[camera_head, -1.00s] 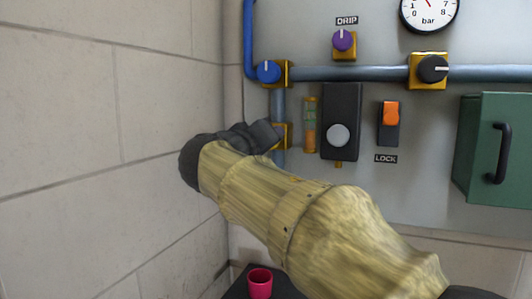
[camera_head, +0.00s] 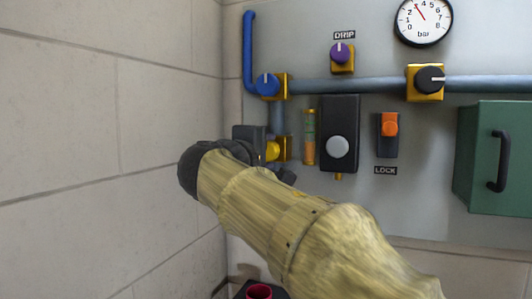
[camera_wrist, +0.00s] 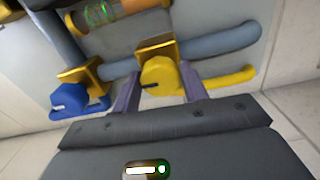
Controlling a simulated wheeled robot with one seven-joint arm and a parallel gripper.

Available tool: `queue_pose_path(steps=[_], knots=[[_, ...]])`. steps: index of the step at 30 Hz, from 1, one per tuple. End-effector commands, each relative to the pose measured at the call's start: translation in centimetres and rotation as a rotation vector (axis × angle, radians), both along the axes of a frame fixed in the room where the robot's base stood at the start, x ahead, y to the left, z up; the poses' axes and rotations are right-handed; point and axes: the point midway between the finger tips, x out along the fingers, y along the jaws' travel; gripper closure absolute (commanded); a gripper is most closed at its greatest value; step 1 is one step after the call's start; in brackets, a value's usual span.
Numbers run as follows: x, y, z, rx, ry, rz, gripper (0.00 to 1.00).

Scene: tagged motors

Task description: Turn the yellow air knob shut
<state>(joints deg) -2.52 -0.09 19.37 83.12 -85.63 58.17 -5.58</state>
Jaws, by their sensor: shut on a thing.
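The yellow air knob (camera_wrist: 160,76) sits on a brass-coloured valve block in the wrist view, with a short dark mark on its face. It also shows in the head view (camera_head: 272,150), partly covered by my gripper. My gripper (camera_wrist: 160,86) has one finger on each side of the knob and is shut on it. In the head view my gripper (camera_head: 264,152) is at the lower left of the panel, turned at a slant. The fingertips are mostly hidden there.
A blue knob (camera_head: 267,84) is just above on the same pipe. A sight tube (camera_head: 309,137) and a dark box with a pale round button (camera_head: 338,146) stand close on the right. A tiled wall is near on the left.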

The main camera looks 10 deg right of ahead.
Motion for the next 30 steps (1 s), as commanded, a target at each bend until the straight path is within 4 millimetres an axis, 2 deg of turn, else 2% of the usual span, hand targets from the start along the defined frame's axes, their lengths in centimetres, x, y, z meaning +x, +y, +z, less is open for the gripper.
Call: queue_pose_path(steps=[18,19,21,22,30], knots=[[0.04,0.00,-0.15,-0.051,0.039,0.000,0.79],[0.05,0.00,-0.15,-0.051,0.039,0.000,0.53],[0.05,0.01,-0.14,-0.050,0.039,0.000,0.39],[0.04,0.00,-0.13,-0.050,0.039,0.000,0.35],[-0.01,0.02,-0.05,-0.049,0.037,0.000,0.35]])
